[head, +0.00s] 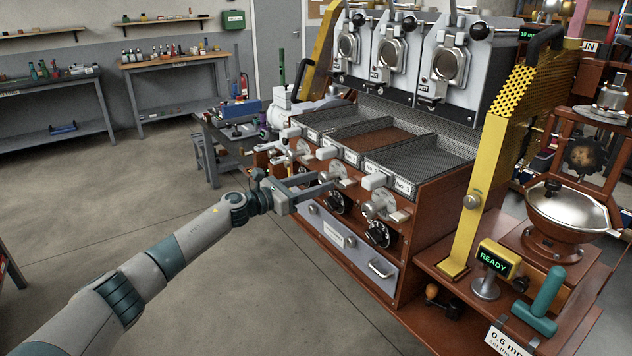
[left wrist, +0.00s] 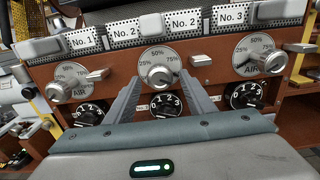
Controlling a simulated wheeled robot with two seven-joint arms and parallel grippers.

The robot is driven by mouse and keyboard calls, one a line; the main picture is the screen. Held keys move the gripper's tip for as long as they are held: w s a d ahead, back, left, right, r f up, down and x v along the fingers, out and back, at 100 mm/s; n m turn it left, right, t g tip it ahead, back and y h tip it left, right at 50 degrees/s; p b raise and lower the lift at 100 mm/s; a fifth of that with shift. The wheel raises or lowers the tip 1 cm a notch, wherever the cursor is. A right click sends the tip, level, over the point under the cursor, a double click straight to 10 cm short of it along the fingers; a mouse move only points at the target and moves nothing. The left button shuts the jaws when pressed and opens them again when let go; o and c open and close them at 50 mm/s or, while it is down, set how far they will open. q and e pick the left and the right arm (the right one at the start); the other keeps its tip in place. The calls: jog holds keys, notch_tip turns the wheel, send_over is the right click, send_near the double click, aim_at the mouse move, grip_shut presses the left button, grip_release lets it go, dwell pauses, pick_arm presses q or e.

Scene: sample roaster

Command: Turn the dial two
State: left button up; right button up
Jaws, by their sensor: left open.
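The middle black dial, dial two (left wrist: 165,104), is marked with numbers and sits on the brown front panel, below a round silver percent plate with a knob (left wrist: 160,70). In the head view this dial (head: 338,203) is partly behind my gripper. My left gripper (head: 326,180) is open and empty in front of the middle column. In the left wrist view its two fingers (left wrist: 160,78) point at the panel, one on each side of dial two. I cannot tell whether they touch anything. The dial's lower edge is hidden by the gripper body. My right gripper is not in view.
Similar black dials stand left (left wrist: 90,112) and right (left wrist: 246,95) of the middle one, with silver air knobs (head: 380,204) above. Grey handles jut out above the panel. A grey drawer (head: 345,245) lies below. A yellow post (head: 480,190) stands right. Open floor lies left.

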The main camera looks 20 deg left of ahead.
pick_arm(q)
jog(key=shift+d, duration=0.1)
jog(key=c, duration=1.1)
jog(key=shift+o, duration=0.2)
